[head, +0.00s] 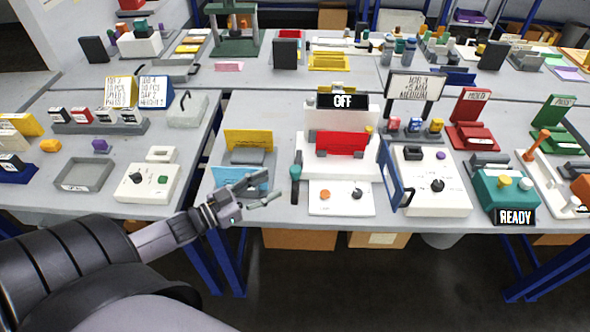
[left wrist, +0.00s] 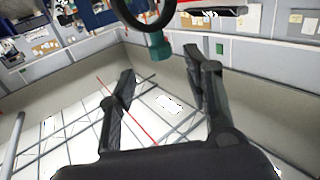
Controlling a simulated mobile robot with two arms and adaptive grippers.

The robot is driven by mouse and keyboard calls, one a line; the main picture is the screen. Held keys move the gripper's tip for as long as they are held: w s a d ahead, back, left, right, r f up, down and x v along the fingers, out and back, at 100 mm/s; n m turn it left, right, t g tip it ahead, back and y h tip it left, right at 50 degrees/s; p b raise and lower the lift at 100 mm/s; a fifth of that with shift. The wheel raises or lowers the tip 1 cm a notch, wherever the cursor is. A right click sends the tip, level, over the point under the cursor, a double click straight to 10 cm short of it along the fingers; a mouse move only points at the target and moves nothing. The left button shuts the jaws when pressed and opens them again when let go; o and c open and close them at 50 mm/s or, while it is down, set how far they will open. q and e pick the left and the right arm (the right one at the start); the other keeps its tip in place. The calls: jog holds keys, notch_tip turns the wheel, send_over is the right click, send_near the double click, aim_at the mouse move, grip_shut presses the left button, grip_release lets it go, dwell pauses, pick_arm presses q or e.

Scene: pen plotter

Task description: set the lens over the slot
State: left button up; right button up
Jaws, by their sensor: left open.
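I cannot make out the slot. My right gripper is not in view.
A white panel with an orange knob and a black knob (head: 341,205) lies in front. A yellow card (head: 248,139) and a blue sheet (head: 228,176) are at the left.

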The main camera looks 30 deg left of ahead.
aim_at(295, 172)
pick_arm(q)
jog(key=p+x, duration=0.1)
jog(key=x, duration=0.8)
grip_shut()
dwell(0.5)
